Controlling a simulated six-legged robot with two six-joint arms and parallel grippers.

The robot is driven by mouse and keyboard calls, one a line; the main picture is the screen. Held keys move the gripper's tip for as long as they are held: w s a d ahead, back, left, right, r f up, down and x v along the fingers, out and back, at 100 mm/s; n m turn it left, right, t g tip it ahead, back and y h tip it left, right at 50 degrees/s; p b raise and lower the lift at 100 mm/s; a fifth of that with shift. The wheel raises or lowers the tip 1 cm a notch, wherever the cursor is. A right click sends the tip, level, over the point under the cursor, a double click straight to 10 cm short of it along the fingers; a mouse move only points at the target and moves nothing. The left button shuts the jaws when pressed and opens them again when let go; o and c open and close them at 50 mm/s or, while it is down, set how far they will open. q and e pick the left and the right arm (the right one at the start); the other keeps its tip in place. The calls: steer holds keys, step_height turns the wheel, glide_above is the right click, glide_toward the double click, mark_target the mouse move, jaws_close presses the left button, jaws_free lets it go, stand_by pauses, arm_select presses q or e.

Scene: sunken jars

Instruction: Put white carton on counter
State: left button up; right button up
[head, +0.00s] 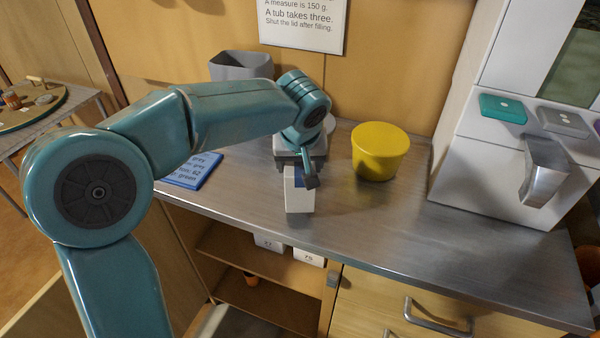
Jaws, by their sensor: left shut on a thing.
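The white carton (299,199) is in the middle of the head view, upright at the front part of the metal counter (390,228). My left gripper (300,178) is above it, shut on its upper part, and hides its top. The carton's base looks to be at or just above the counter top; I cannot tell whether it touches. My right gripper is not in view.
A yellow tub (380,152) stands to the right of the carton. A grey bin (241,66) is behind my arm, and a blue note board (193,170) lies to the left. A white dispenser (500,165) fills the right end. Shelves below hold white boxes (309,257).

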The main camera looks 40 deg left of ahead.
arm_select(q)
steer(key=f, duration=0.2)
steer(key=shift+w+f, duration=0.2)
steer(key=shift+f, duration=0.2)
steer(key=shift+s+r, duration=0.1)
steer(key=shift+s, duration=0.05)
steer(key=o, duration=0.8)
steer(key=shift+f+b, duration=0.25)
steer(key=shift+b, duration=0.05)
steer(key=o, duration=0.4)
steer(key=shift+o, duration=0.2)
steer(key=shift+r, duration=0.1)
